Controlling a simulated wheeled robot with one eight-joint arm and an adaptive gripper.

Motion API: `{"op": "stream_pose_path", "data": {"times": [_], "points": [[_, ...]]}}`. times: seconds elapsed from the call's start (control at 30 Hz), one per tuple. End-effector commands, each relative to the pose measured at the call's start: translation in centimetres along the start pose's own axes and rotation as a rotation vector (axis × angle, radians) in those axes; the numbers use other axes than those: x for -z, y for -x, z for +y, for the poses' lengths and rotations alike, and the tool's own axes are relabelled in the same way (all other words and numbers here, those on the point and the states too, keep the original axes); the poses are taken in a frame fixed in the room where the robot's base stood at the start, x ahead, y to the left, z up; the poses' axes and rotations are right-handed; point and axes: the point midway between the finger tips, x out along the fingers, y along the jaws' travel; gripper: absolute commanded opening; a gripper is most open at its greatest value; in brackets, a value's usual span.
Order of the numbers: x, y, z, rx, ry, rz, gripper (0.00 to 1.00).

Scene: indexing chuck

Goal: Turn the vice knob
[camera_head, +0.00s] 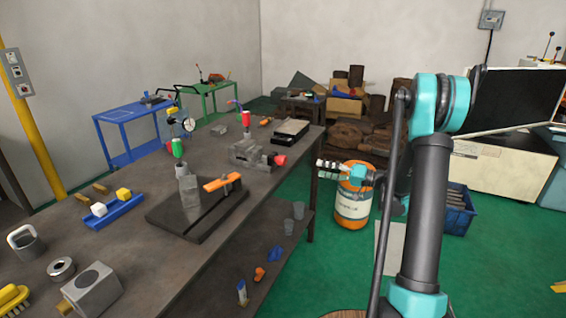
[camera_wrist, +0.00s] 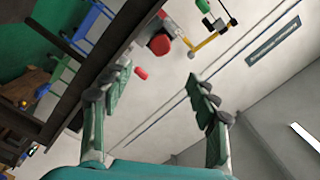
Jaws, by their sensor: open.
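The grey vice (camera_head: 252,152) stands on the workbench, with a red knob (camera_head: 281,160) at its right end, near the bench's right edge. My gripper (camera_head: 319,169) is to the right of the knob, off the bench edge, its fingers pointing left towards it. The gripper is open and empty, with a clear gap between it and the knob. In the wrist view the two green fingers (camera_wrist: 158,74) are spread apart. A round red part (camera_wrist: 159,44) shows beyond them, with a smaller red piece (camera_wrist: 141,72) nearer; I cannot tell for sure which is the knob.
The dark workbench (camera_head: 130,235) carries an orange-handled fixture (camera_head: 222,182), a blue tray (camera_head: 115,211) and a flat plate device (camera_head: 291,131). An orange drum (camera_head: 352,205) stands on the green floor behind my gripper. A blue crate (camera_head: 457,215) is further right.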

Motion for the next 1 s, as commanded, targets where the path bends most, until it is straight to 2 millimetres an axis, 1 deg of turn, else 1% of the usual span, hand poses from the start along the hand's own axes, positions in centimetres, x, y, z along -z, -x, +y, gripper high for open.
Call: {"op": "stream_pose_path", "data": {"times": [0.03, 0.1, 0.2, 0.33, 0.43, 0.57, 1.0], "points": [[0.0, 0.2, 0.0, 0.0, 0.076, -0.001, 0.59], [0.0, 0.3, 0.0, 0.0, 0.169, -0.002, 0.59], [0.0, 0.5, 0.0, 0.0, 0.253, -0.003, 0.59], [0.0, 0.1, -0.1, 0.0, 0.291, -0.005, 0.59], [0.0, -0.8, 0.0, 0.001, 0.292, -0.005, 0.59], [-0.1, -3.0, -0.1, 0.002, 0.291, -0.006, 0.59], [-0.1, -11.8, -0.1, 0.002, 0.289, -0.006, 0.59]]}}
